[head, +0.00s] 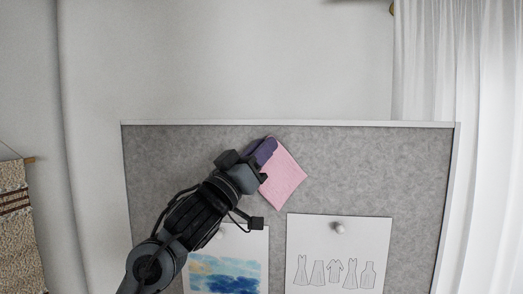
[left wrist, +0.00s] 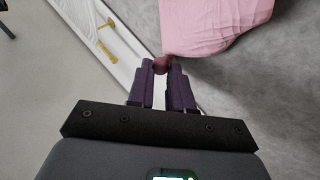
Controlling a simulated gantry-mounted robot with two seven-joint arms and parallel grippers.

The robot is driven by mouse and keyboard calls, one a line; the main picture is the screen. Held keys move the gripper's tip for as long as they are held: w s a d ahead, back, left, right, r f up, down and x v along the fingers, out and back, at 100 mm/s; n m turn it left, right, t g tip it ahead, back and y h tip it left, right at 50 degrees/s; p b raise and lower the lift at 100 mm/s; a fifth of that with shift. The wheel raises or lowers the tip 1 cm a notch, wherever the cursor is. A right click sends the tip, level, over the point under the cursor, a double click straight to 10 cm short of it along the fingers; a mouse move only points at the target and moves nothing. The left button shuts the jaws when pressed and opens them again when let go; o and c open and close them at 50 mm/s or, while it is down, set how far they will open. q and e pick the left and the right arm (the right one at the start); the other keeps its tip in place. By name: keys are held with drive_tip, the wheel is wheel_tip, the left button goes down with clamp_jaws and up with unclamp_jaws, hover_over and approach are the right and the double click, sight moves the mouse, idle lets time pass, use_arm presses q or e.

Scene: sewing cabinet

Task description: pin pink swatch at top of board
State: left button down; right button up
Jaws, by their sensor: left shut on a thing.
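The pink swatch (head: 285,180) is near the top of the grey board (head: 380,165), turned like a diamond, with its upper-left corner by my left gripper (head: 264,153). The swatch also shows in the left wrist view (left wrist: 205,25), past the fingertips. My left gripper (left wrist: 161,70) has purple fingers shut on a small dark red round pin head (left wrist: 160,64). The pin head is at the swatch's edge. The pin's tip is hidden, so I cannot tell whether it is in the board. My right gripper is not in view.
Below are a sheet with a blue and yellow painting (head: 225,275) and a sheet of garment drawings (head: 335,255), which has a pale round pin (head: 338,227). A white curtain (head: 465,120) hangs at right. A woven hanging (head: 18,230) is at far left. The board's upper right is bare.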

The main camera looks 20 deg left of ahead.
use_arm(q)
drive_tip(key=shift+w, duration=0.3)
idle(0.5)
drive_tip(key=c, duration=0.9)
unclamp_jaws()
drive_tip(key=shift+c, duration=0.2)
drive_tip(key=shift+a, duration=0.1)
